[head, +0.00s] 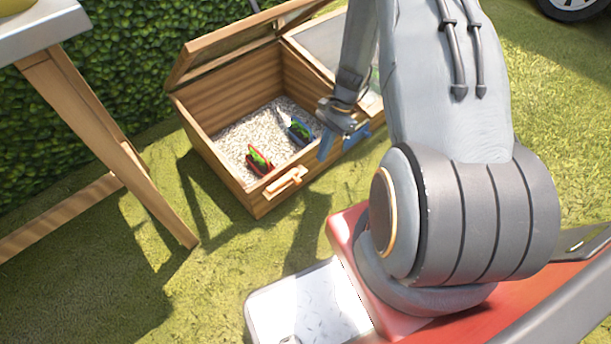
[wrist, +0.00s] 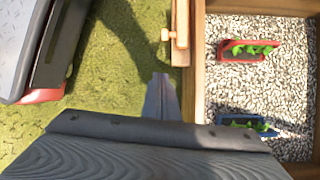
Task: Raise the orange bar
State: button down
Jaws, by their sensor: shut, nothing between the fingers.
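The orange bar (head: 286,181) is a short light-orange piece with knobs on the front wall of the wooden box. It also shows at the top of the wrist view (wrist: 181,28). My gripper (head: 347,128) is at the box's front, to the right of the bar and apart from it. In the wrist view my fingers (wrist: 161,82) are together and empty, over grass beside the box wall and below the bar. Part of the gripper is hidden by my wrist housing.
The wooden box (head: 220,165) stands open, with gravel and red and blue planters (head: 258,160) (head: 300,130) inside. Blue pieces (head: 357,137) show by my gripper; their attachment is unclear. A wooden table (head: 75,110) stands left. Grass in front is clear.

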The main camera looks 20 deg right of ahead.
aim_at(286, 184)
jog(key=b+x, duration=0.4)
jog(key=x, duration=0.7)
jog(key=a+r, duration=0.2)
jog(key=r, duration=0.1)
jog(key=shift+s+a+r+b, duration=0.1)
jog(key=shift+a+r+b, duration=0.15)
jog(key=shift+r+b, duration=0.1)
jog(key=shift+r, duration=0.1)
